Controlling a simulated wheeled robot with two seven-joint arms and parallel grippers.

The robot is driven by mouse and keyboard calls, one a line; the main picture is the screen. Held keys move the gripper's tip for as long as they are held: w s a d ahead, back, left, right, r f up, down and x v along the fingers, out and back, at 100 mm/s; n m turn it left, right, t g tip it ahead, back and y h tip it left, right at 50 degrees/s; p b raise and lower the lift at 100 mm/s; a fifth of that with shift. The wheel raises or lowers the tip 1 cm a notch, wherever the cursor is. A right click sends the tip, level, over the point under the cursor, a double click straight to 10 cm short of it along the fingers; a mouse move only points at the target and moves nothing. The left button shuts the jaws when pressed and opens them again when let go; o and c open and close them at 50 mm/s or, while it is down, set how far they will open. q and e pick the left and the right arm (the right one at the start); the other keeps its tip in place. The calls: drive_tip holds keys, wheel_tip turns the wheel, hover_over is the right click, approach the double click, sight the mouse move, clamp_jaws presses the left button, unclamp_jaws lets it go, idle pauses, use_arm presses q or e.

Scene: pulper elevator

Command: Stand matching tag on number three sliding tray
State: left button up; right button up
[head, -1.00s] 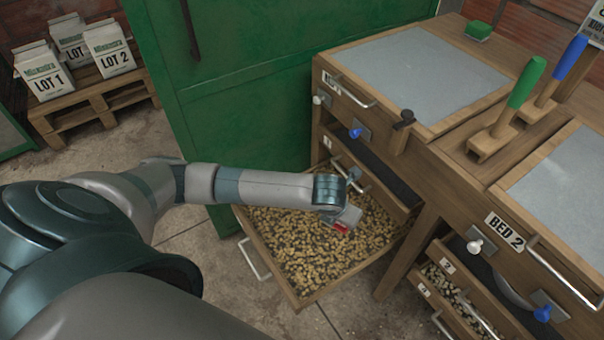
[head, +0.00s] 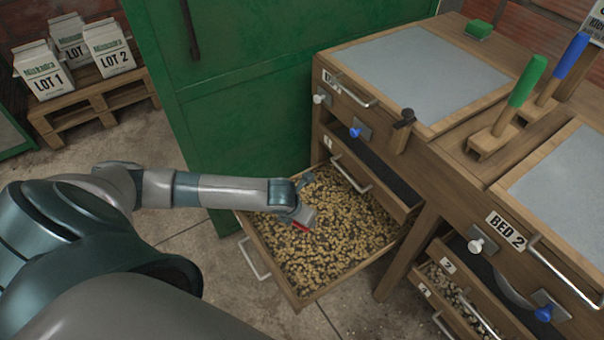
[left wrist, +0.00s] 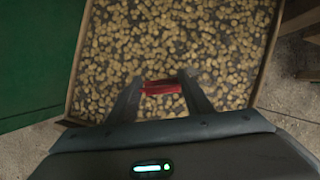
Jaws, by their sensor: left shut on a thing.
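My left gripper (head: 302,226) is over the pulled-out lower tray (head: 292,294), which is full of tan beans. In the left wrist view the gripper (left wrist: 161,87) is shut on a red tag (left wrist: 162,87), held between its two fingertips above the beans. The tag shows as a small red edge in the head view (head: 302,227); its marking cannot be read. A narrower tray front (head: 370,185) sits above the pulled-out tray, under the left bed. My right gripper is not in view.
A green cabinet (head: 250,90) stands close behind the tray. The BED 2 unit (head: 505,230) with smaller bean trays (head: 448,266) is on the right. Green-handled (head: 525,82) and blue-handled (head: 570,58) tools stand on top. LOT cartons (head: 107,47) rest on a pallet at the back left.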

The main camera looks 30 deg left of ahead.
use_arm(q)
drive_tip(key=shift+f, duration=2.05)
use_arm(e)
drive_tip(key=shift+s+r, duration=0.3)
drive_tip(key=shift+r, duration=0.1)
